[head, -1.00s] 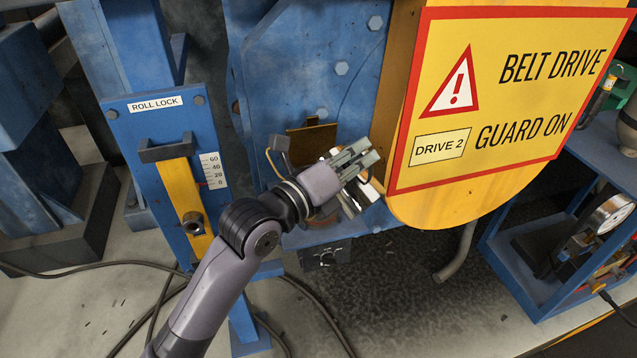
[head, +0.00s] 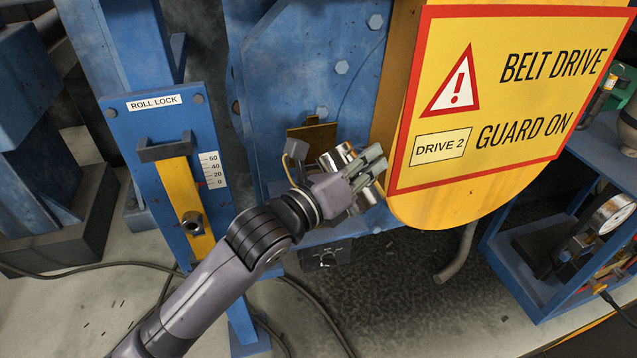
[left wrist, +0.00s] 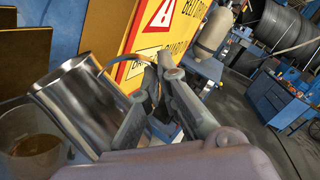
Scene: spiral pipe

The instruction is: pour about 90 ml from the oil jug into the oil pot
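The oil jug is a shiny metal cylinder. It shows in the left wrist view (left wrist: 78,98), leaning in the picture, and in the head view (head: 334,159) just beyond my left gripper (head: 372,168). The left gripper's fingers (left wrist: 158,78) are closed around what looks like the jug's handle, at the side of its body. The oil pot (left wrist: 36,146), with brown oil in it, is at the lower left of the left wrist view, below and beside the jug. In the head view my arm mostly hides the pot. No oil stream is visible. My right gripper is out of view.
The yellow belt guard (head: 440,208) with its warning sign stands close to the right of the left gripper. The blue roll lock post (head: 145,180) is to the left. A brown plate (head: 318,138) stands behind the jug. Cables lie on the floor.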

